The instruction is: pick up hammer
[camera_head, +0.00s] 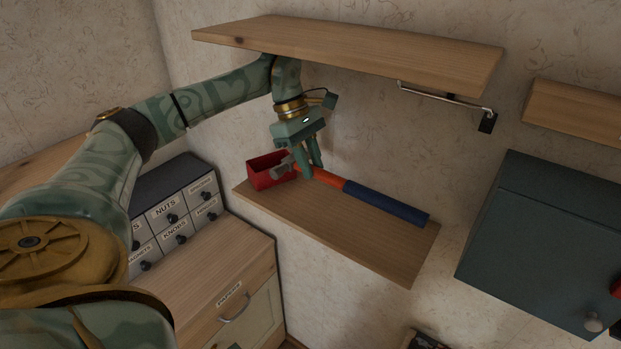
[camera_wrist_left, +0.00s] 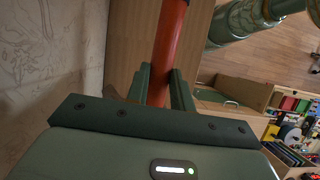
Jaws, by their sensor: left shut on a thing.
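The hammer (camera_head: 386,201) has a grey metal head, an orange-red shaft and a dark blue grip. In the head view it lies along the lower wooden shelf (camera_head: 345,232), its head to the left and its grip to the right. My left gripper (camera_head: 310,170) is shut on the shaft close to the hammer's head. In the left wrist view the orange-red shaft (camera_wrist_left: 169,45) runs between the two fingers. I cannot tell whether the hammer touches the shelf. My right gripper is not in view.
A red box (camera_head: 265,172) stands at the shelf's left end beside the hammer's head. An upper wooden shelf (camera_head: 350,48) hangs above my left gripper. A labelled drawer unit (camera_head: 170,212) is at the left, and a dark blue-grey cabinet (camera_head: 545,240) is at the right.

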